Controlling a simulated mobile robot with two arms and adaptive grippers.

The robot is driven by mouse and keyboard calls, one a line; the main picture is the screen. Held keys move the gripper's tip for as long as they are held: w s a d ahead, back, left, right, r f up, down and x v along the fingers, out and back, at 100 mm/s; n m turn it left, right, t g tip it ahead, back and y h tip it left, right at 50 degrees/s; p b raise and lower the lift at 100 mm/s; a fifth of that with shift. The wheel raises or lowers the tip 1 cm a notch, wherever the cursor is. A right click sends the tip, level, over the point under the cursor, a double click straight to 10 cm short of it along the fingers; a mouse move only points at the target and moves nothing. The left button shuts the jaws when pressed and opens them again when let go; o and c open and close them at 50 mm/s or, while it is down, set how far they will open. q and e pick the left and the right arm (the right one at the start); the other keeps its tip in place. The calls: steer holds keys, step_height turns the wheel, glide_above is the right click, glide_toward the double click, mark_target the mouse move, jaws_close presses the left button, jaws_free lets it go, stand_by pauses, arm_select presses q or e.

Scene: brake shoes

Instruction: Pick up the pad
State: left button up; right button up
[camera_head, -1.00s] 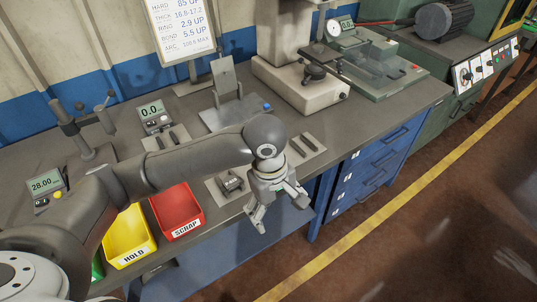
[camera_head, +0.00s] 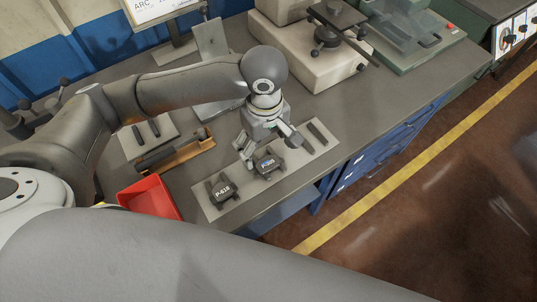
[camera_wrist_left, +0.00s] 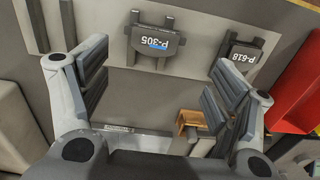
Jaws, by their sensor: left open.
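Two dark brake pads lie on a light grey mat (camera_head: 228,207) near the bench's front edge. The pad marked P-618 (camera_head: 222,190) is on the left; it also shows in the left wrist view (camera_wrist_left: 240,53). The pad marked P-305 (camera_head: 267,165), with a blue patch, is to its right; it also shows in the left wrist view (camera_wrist_left: 155,43). My left gripper (camera_head: 269,146) is open and empty, above and close to P-305. In the left wrist view P-305 appears beyond the gap between the fingers (camera_wrist_left: 161,88), apart from both. My right gripper is out of view.
A red bin (camera_head: 152,197) stands left of the mat. Dark bars (camera_head: 317,132) lie at the mat's right end. A wooden-looking piece (camera_head: 188,153) and a grey stand (camera_head: 212,40) are behind.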

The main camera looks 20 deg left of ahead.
mark_target(267, 161)
arm_select(q)
steer(key=shift+s+f, duration=0.2)
steer(key=shift+f, duration=0.95)
steer(key=shift+w+a+f, duration=0.1)
steer(key=shift+w+f, duration=0.05)
steer(key=shift+f, duration=0.15)
steer(key=f, duration=0.2)
steer(key=w+f, duration=0.1)
steer(key=f, duration=0.1)
steer(key=shift+f, duration=0.6)
steer(key=shift+c, duration=2.5)
steer(key=c, duration=0.5)
steer(key=shift+c, duration=1.1)
steer(key=shift+r, duration=0.25)
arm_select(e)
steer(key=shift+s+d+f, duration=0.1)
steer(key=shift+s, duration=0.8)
